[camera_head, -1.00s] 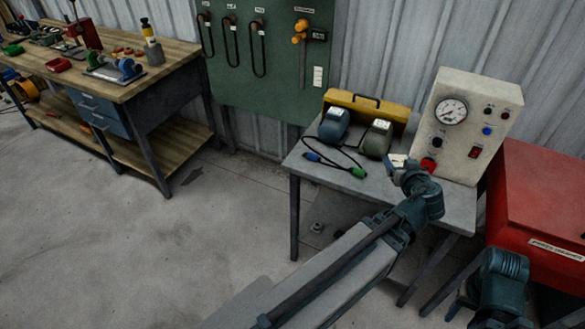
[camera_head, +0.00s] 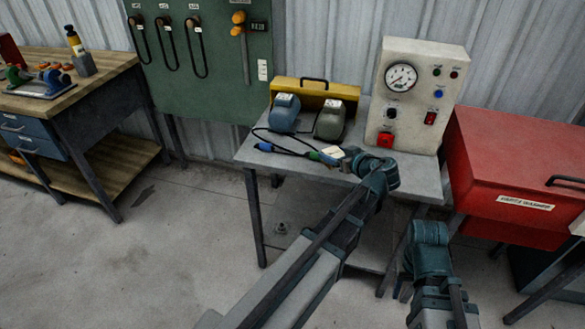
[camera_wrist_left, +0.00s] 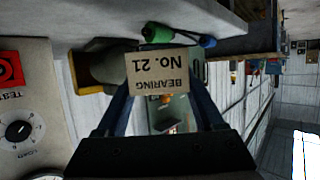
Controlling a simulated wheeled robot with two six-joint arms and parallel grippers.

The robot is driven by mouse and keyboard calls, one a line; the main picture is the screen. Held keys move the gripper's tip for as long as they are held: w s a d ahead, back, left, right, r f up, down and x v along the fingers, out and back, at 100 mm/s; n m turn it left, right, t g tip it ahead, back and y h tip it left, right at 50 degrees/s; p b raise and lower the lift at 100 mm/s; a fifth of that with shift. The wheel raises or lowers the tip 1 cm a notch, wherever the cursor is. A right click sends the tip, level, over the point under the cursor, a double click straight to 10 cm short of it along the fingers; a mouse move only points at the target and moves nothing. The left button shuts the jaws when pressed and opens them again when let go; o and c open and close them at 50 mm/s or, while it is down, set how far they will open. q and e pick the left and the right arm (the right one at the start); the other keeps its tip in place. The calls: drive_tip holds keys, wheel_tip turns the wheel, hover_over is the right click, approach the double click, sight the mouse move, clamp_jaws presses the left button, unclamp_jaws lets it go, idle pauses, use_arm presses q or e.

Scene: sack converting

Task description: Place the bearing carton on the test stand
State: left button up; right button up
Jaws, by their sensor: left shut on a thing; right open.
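The bearing carton (camera_head: 333,152) is a small tan box; its printed face, "BEARING No. 21", shows upside down in the left wrist view (camera_wrist_left: 163,72). My left gripper (camera_head: 345,160) is shut on it, with a finger on each side (camera_wrist_left: 163,100). In the head view the carton appears over the front part of the grey test stand table (camera_head: 420,178), close to the green cable connector; its height above the top is unclear. My right gripper (camera_head: 405,287) is low beside the right arm, mostly hidden, open, with nothing seen in it.
On the stand are two motor-like units (camera_head: 284,112), a cable with blue and green connectors (camera_head: 265,147), a yellow case (camera_head: 312,88) and a gauge panel (camera_head: 415,95). A red parts washer (camera_head: 520,165) stands to the right. A workbench (camera_head: 75,100) is at left.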

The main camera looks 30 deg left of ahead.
use_arm(q)
drive_tip(key=shift+w+d+f, duration=0.15)
drive_tip(key=shift+w+f, duration=0.1)
drive_tip(key=shift+f, duration=0.15)
drive_tip(key=b, duration=0.2)
hover_over(293, 156)
drive_tip(key=shift+s+f, duration=0.1)
drive_tip(key=shift+f, duration=0.6)
drive_tip(key=shift+d+f+b, duration=0.1)
drive_tip(key=shift+f+b, duration=1.5)
drive_tip(key=shift+f, duration=0.15)
drive_tip(key=shift+f, duration=0.1)
drive_tip(key=shift+f, duration=0.15)
drive_tip(key=o, duration=1.5)
